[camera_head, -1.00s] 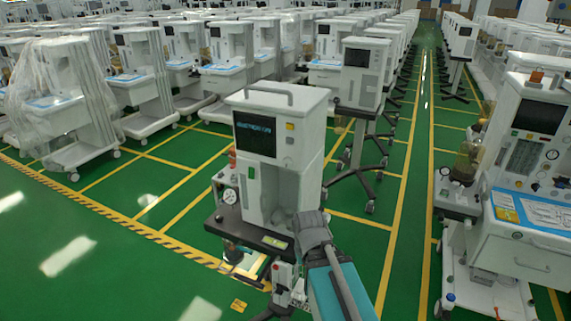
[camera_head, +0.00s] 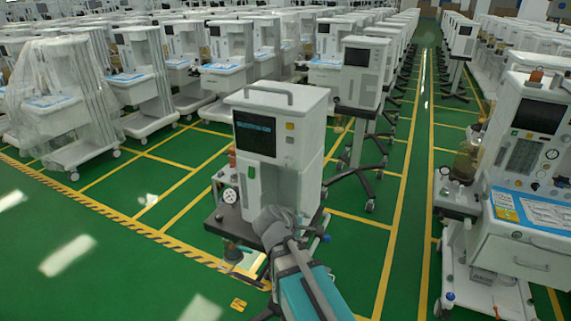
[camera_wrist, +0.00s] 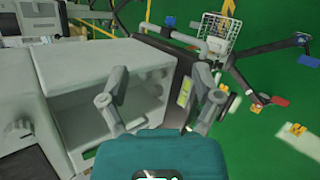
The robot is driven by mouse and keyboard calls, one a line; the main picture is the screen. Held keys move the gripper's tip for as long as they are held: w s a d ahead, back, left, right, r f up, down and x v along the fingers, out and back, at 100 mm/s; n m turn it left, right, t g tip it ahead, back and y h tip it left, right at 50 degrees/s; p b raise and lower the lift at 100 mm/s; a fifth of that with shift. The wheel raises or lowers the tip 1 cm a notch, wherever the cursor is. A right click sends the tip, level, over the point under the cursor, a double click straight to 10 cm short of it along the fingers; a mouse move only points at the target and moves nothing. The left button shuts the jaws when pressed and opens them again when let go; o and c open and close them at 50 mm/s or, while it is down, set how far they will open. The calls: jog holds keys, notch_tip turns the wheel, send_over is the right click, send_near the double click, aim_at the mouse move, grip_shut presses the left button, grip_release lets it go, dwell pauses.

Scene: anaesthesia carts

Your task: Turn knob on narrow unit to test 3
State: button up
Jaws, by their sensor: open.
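The narrow unit (camera_head: 308,170) is the white cart in the middle of the head view, with a dark screen (camera_head: 255,133) on its upper front. Small controls sit right of the screen; which one is the test knob, and its setting, cannot be read. In the wrist view the unit (camera_wrist: 110,62) appears sideways, with an open recess facing me and a pale round control (camera_wrist: 18,130) at the left edge. My gripper (camera_wrist: 161,104) is open and empty, fingers spread before the recess. In the head view my gripper (camera_head: 270,217) covers the unit's lower front, below the screen.
A dark work shelf edge (camera_wrist: 182,85) and a wire basket (camera_wrist: 217,35) lie beyond my fingers in the wrist view. A gauge (camera_head: 229,196) stands on the unit's left. A larger cart (camera_head: 525,215) stands at right. Green floor (camera_head: 110,250) is open at front left.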

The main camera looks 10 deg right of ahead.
jog(key=w+a+r+n+t+h, duration=0.2)
jog(key=w+a+r+n+t, duration=0.2)
jog(key=r+n, duration=0.2)
jog(key=n+t, duration=0.5)
jog(key=n, duration=0.3)
send_near(286, 164)
jog(key=v, duration=0.3)
jog(key=shift+a, duration=0.25)
jog(key=shift+d, duration=0.1)
jog(key=shift+x, duration=6.85)
jog(key=shift+s+d, duration=0.1)
